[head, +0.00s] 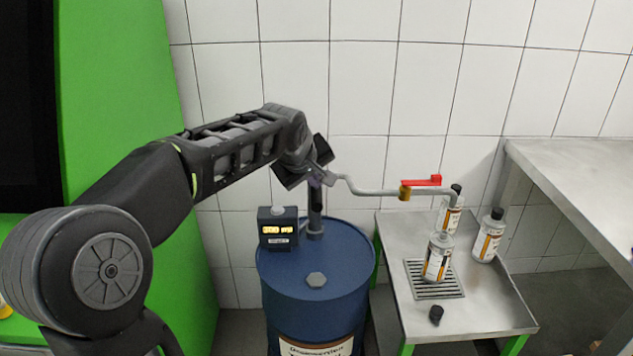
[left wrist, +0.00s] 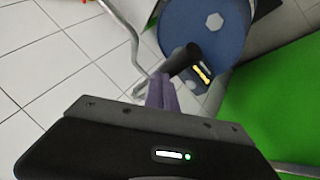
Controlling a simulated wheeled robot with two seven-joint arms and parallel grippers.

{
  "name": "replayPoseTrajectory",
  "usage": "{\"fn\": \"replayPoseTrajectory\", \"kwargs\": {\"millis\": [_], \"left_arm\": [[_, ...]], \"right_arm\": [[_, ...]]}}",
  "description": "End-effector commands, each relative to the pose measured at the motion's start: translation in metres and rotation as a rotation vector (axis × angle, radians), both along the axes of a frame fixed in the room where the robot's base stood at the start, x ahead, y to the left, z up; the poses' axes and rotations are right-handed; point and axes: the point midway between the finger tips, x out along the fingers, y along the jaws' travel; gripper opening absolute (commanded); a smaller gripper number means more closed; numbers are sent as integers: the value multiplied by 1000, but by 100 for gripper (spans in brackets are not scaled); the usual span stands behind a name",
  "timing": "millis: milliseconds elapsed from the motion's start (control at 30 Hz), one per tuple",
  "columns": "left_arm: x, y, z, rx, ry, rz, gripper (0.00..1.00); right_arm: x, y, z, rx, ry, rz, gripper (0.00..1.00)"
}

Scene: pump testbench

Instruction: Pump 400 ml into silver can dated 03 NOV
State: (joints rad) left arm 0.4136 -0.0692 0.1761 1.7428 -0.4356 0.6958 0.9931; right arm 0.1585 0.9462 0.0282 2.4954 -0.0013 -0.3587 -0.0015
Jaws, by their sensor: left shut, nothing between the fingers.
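A blue drum (head: 335,283) carries a dark hand pump (head: 314,212) and a counter box (head: 278,229) with lit digits that look like 300 ml, though they are blurred. A grey pipe runs right to a valve with a red lever (head: 422,181). An uncapped silver can (head: 438,257) stands on the drain grate under the spout. Two capped silver cans stand behind it (head: 451,212) and to its right (head: 488,236); dates are unreadable. My left gripper (head: 322,179) is shut and empty at the pump top; its fingers (left wrist: 160,92) show beside the pump in the left wrist view.
A loose black cap (head: 436,314) lies on the metal table (head: 480,315), in front of the grate (head: 434,286). A higher steel bench (head: 580,185) is at the right. A tiled wall closes the back, and a green panel (head: 120,90) stands at the left.

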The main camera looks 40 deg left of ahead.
Motion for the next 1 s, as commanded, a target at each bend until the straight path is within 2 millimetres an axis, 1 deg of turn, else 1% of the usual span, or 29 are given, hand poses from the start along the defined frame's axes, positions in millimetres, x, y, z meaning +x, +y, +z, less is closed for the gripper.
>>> {"fn": "replayPoseTrajectory", "kwargs": {"millis": [33,300,767,867,1000], "left_arm": [[0,0,5,0,0,0,0],[2,1,19,-1,0,0,0],[2,1,22,0,0,0,0],[2,1,28,0,-1,0,0],[4,2,42,-1,-2,-1,0]], "right_arm": [[0,0,5,0,0,0,36],[0,0,15,0,0,-1,36],[0,0,17,0,0,-1,36],[0,0,22,0,0,-1,36],[0,0,33,0,0,-1,36]]}}
